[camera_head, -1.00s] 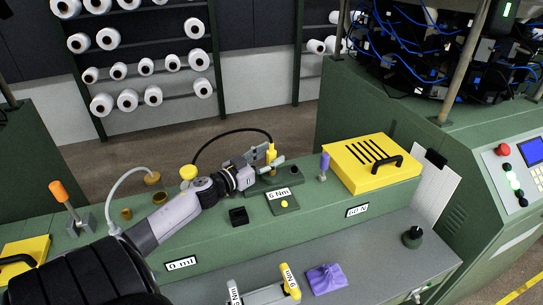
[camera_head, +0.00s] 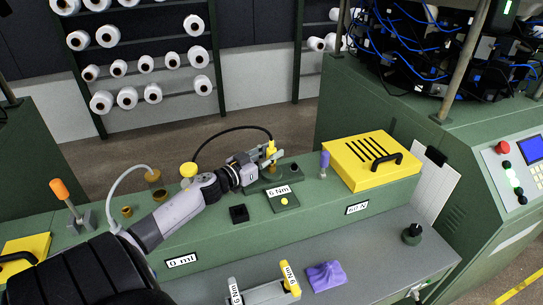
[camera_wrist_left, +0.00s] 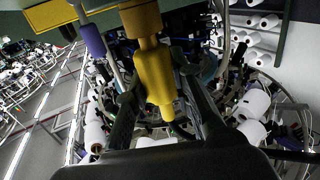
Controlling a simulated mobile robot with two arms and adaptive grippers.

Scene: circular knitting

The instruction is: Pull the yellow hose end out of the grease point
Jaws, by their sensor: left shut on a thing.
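The yellow hose end (camera_head: 271,147) stands upright at the brass grease point (camera_head: 271,168) on the green bench, with a black hose (camera_head: 232,128) arching from it to the left. My left gripper (camera_head: 268,155) reaches in from the left and is shut on the hose end. In the left wrist view the yellow hose end (camera_wrist_left: 155,75) lies between my two fingers (camera_wrist_left: 160,100), in line with the brass grease point (camera_wrist_left: 141,18). I see no clear gap between them. My right gripper is not in view.
A yellow slotted cover (camera_head: 366,160) with a black handle stands to the right, and a purple-topped lever (camera_head: 324,162) between. A purple cloth (camera_head: 325,275) and yellow-ended tool (camera_head: 288,278) lie on the lower grey shelf.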

